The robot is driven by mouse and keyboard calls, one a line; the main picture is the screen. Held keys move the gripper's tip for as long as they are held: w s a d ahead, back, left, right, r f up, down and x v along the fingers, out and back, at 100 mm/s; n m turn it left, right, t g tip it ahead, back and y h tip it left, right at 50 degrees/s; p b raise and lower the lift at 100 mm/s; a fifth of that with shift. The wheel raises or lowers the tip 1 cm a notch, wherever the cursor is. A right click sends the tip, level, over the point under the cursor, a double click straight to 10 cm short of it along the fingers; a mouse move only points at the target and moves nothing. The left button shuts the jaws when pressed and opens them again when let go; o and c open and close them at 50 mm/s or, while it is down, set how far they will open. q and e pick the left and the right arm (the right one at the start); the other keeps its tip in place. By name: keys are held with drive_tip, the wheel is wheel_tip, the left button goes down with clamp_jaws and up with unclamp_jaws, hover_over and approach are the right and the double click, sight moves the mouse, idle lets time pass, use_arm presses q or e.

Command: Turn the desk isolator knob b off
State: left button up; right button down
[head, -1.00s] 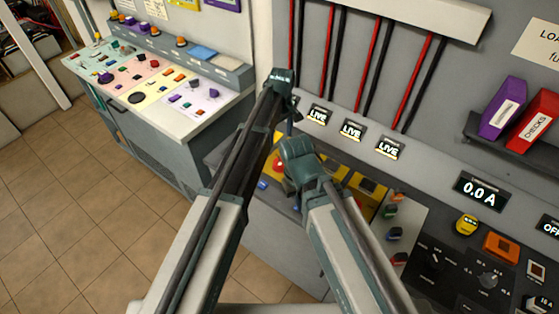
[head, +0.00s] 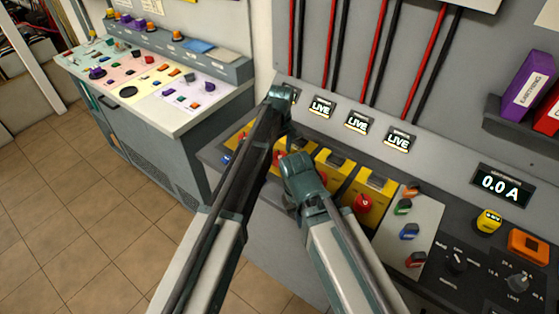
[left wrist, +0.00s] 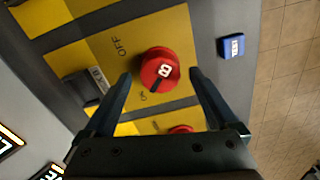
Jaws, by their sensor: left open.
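The isolator knob b (left wrist: 160,68) is a round red knob marked B on a yellow plate (left wrist: 95,62) in the left wrist view. OFF is printed on the plate above and left of it, and ON below it. Its black mark points down-left, close to ON. My left gripper (left wrist: 160,77) is open, with one finger on each side of the knob in the picture; I cannot tell if they touch it. In the head view my left arm partly covers the yellow plates and hides the gripper's fingertips. My right arm also shows there; its gripper fingers are hidden.
More yellow isolator plates (head: 331,172) stand in a row, one with a red knob (head: 362,203). A blue tag (left wrist: 231,46) sits beside knob b's plate. LIVE displays (head: 321,107) line the panel above. Another control desk (head: 165,117) stands left; the tiled floor (head: 75,235) is open.

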use_arm(q)
drive_tip(key=shift+f, duration=0.5)
drive_tip(key=shift+r, duration=0.1)
drive_tip(key=c, duration=1.4)
drive_tip(key=shift+o, duration=0.2)
